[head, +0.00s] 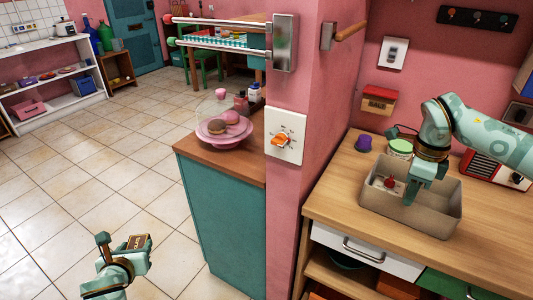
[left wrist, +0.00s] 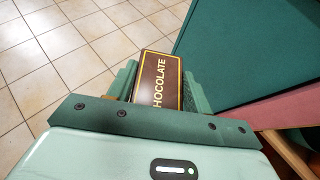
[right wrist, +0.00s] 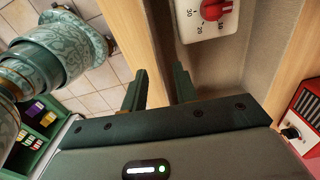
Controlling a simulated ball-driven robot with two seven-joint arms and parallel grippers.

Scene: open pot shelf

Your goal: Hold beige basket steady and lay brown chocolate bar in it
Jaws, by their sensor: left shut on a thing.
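My left gripper (head: 139,253) is shut on the brown chocolate bar (head: 137,242), held over the floor at the lower left of the head view. In the left wrist view the bar (left wrist: 158,82) stands out between the fingers, its lettering visible. The beige basket (head: 425,223) sits on the wooden counter at right, upright. My right gripper (head: 409,194) points down at the basket, fingers apart. In the right wrist view the basket's wall (right wrist: 173,35) runs up near the gap between the fingers (right wrist: 160,90); I cannot tell whether they touch it.
A white timer with a red knob (right wrist: 207,12) lies in the basket's left part. A purple thing (head: 363,143), a green-lidded tub (head: 400,147) and a red radio (head: 490,172) stand around it. A pink wall end (head: 288,210) separates my arms, beside a teal cabinet (head: 222,215).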

